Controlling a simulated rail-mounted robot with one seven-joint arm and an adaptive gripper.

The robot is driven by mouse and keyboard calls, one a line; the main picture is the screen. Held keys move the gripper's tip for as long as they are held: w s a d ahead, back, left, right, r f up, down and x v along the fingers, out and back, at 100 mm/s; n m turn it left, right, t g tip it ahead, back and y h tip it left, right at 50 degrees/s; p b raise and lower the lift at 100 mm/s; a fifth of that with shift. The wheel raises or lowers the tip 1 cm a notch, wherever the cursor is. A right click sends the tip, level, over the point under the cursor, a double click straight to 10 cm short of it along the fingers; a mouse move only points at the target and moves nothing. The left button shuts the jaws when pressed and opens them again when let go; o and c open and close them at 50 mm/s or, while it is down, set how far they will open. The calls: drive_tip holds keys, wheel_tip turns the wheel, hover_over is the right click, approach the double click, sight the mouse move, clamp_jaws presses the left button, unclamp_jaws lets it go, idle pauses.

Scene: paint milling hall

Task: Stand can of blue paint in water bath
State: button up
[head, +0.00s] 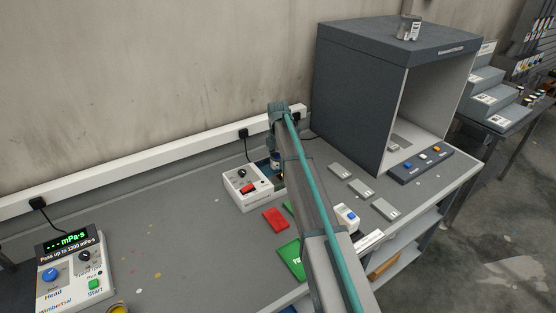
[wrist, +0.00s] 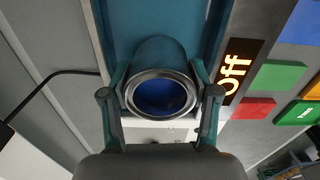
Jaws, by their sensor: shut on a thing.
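The open can of blue paint (wrist: 158,95) is between the fingers of my gripper (wrist: 160,82) in the wrist view, its blue paint showing inside the metal rim. My gripper is shut on the can's sides. The water bath (head: 247,196) is a white box with a dial and a red switch in the head view. Its blue-green basin (wrist: 192,20) lies behind the can in the wrist view, and an "Off" display (wrist: 234,72) glows beside it. The can is over or in the basin; its base is hidden, so I cannot tell whether it touches the bottom.
A red plate (head: 275,219) and a green plate (head: 291,260) lie in front of the bath. A grey booth (head: 362,95) stands at the right. A viscometer (head: 72,272) stands at far left. The bench between the viscometer and bath is mostly clear.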

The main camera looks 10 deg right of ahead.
drive_tip(key=shift+f, duration=0.6)
idle(0.3)
drive_tip(key=o, duration=1.3)
drive_tip(key=shift+o, duration=0.2)
drive_tip(key=shift+r, duration=0.1)
